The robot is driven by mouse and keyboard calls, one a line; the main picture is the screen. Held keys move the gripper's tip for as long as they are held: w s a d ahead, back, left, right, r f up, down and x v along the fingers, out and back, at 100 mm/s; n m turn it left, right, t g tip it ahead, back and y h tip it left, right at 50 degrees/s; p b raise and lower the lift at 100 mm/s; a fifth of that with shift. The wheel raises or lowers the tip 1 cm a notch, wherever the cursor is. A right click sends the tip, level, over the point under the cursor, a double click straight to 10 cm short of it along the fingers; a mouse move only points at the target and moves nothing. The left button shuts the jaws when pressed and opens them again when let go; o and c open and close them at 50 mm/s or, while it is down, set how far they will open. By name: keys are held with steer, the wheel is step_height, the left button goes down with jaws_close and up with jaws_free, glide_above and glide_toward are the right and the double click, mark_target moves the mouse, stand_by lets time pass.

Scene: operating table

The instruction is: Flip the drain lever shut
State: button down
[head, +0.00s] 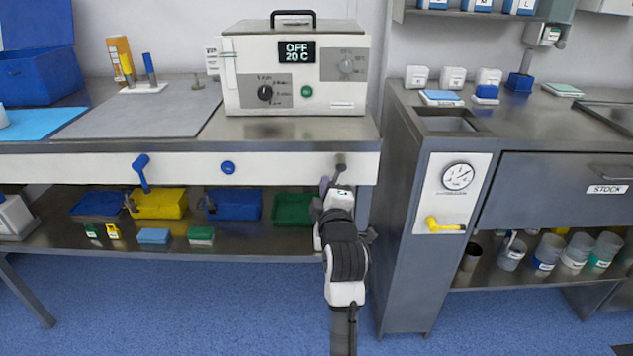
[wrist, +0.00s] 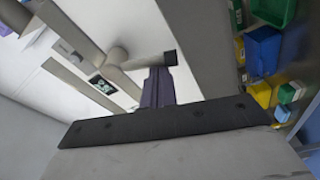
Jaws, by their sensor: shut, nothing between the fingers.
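A grey lever (head: 340,162) sits at the right end of the bench's white front panel, below the white bath unit. In the wrist view the grey lever (wrist: 118,57) shows a round hub and an arm ending in a dark tip. My gripper (head: 325,186) is just below and left of this lever, its fingers partly hidden by my wrist. In the wrist view my shut, empty purple fingers (wrist: 158,88) are close to the dark tip; I cannot tell if they touch. No label marks the lever as the drain.
A blue lever (head: 141,170) and blue knob (head: 228,168) are farther left on the panel. A yellow lever (head: 445,225) is below a gauge (head: 457,177) on the right cabinet. The bath unit (head: 295,75) reads OFF 20 C. Coloured bins (head: 158,204) fill the lower shelf.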

steer(key=shift+d+f+n+b, duration=0.2)
steer(key=shift+d+n+b, duration=0.2)
steer(key=shift+n+b, duration=0.2)
steer(key=shift+d+f+n+b, duration=0.2)
steer(key=shift+d+n+b, duration=0.2)
steer(key=shift+n+b, duration=0.2)
steer(key=shift+d, duration=0.1)
